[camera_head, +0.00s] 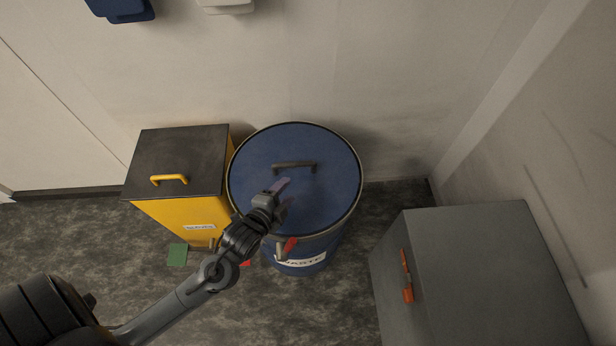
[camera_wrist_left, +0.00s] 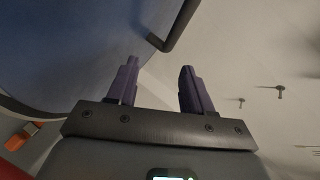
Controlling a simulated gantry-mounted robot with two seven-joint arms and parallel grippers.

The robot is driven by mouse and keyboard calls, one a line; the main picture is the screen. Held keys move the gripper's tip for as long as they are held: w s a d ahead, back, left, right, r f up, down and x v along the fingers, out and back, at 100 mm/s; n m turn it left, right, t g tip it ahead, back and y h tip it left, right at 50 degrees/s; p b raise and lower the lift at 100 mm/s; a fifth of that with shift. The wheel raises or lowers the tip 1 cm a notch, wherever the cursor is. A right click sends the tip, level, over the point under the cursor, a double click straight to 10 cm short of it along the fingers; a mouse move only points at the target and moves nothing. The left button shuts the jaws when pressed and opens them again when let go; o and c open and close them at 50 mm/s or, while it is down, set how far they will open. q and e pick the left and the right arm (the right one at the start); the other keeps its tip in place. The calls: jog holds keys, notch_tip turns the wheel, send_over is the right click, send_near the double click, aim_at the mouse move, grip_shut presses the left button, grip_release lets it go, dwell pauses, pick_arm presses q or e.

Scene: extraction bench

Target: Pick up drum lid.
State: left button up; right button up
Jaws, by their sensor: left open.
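The blue drum lid (camera_head: 327,196) sits on the blue waste drum (camera_head: 322,252), with a dark rim band around it. A dark bar handle (camera_head: 294,164) crosses the lid top. In the left wrist view the lid (camera_wrist_left: 75,40) fills the upper left, and part of the handle (camera_wrist_left: 180,25) shows beyond the fingers. My left gripper (camera_head: 284,187) is over the lid, just in front of the handle. Its purple fingers (camera_wrist_left: 158,82) are apart with nothing between them. The handle appears outside the fingers. My left arm hides the lid's lower left edge. My right gripper is not in view.
A yellow bin (camera_head: 165,212) with a dark top (camera_head: 178,152) and yellow handle stands close left of the drum. A grey cabinet (camera_head: 480,260) with an orange handle (camera_head: 406,276) stands at the right. A green square (camera_head: 177,254) lies on the floor. The wall is behind.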

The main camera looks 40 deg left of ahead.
aim_at(295, 166)
pick_arm(q)
jog(key=w+a+m+t+b, duration=0.1)
jog(key=w+a+f+m+t+y+b, duration=0.1)
jog(key=shift+w+a+f, duration=0.2)
jog(key=shift+w+a, duration=0.1)
jog(key=shift+w+a+m, duration=0.15)
jog(key=shift+w+m, duration=0.15)
jog(key=shift+w, duration=0.05)
jog(key=b+x, duration=0.2)
jog(key=x, duration=0.2)
jog(key=shift+w+a, duration=0.1)
jog(key=shift+w, duration=0.25)
jog(key=shift+w+a+f+b, duration=0.1)
jog(key=shift+w+f+b, duration=0.1)
jog(key=shift+w+b, duration=0.1)
jog(key=b+x, duration=0.2)
jog(key=x, duration=0.2)
jog(key=shift+w+a+f, duration=0.1)
jog(key=shift+w+a, duration=0.05)
jog(key=shift+w, duration=0.1)
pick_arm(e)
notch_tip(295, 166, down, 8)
